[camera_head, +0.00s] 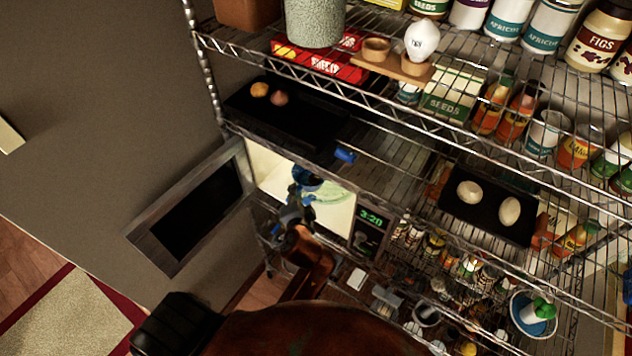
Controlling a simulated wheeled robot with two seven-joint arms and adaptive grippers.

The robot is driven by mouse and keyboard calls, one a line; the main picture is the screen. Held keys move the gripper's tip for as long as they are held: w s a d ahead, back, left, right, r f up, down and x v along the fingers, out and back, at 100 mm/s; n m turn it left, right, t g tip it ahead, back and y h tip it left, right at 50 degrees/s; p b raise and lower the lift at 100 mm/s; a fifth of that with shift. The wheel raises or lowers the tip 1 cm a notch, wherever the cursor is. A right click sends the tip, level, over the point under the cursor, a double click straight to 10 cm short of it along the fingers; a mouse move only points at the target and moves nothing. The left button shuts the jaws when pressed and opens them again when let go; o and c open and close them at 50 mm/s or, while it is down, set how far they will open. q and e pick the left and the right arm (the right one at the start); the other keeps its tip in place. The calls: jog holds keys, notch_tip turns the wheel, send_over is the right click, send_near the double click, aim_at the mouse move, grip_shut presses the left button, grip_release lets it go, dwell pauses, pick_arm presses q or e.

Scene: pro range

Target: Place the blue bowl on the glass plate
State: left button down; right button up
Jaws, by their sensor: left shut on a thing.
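The blue bowl (309,180) is small and dark blue, at the opening of the lit microwave (344,219). My left gripper (301,194) reaches up to the opening from below and is shut on the bowl, hiding part of it. The glass plate (333,193) is pale green and lies inside the microwave, just behind and to the right of the bowl. I cannot tell whether bowl and plate touch. My right gripper is not in view.
The microwave door (190,216) stands open to the left. A black tray (260,118) with two round items lies above the microwave, and a small blue object (345,155) sits at the shelf edge. Another black tray (484,222) with two pale items is at right. Wire shelves hold many cans.

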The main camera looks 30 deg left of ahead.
aim_at(315, 175)
pick_arm(q)
jog(key=w, duration=0.9)
jog(key=shift+w+d+r+p, duration=0.1)
jog(key=shift+w+d+p, duration=0.1)
jog(key=shift+d+p, duration=0.15)
jog(key=shift+w+d, duration=0.1)
jog(key=shift+w, duration=0.3)
jog(key=shift+w+f, duration=0.1)
jog(key=shift+f, duration=3.1)
jog(key=shift+w+f, duration=0.15)
jog(key=shift+f, duration=0.2)
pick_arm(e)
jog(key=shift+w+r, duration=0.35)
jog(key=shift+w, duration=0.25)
pick_arm(q)
jog(key=c, duration=1.9)
grip_release()
jog(key=shift+f, duration=0.15)
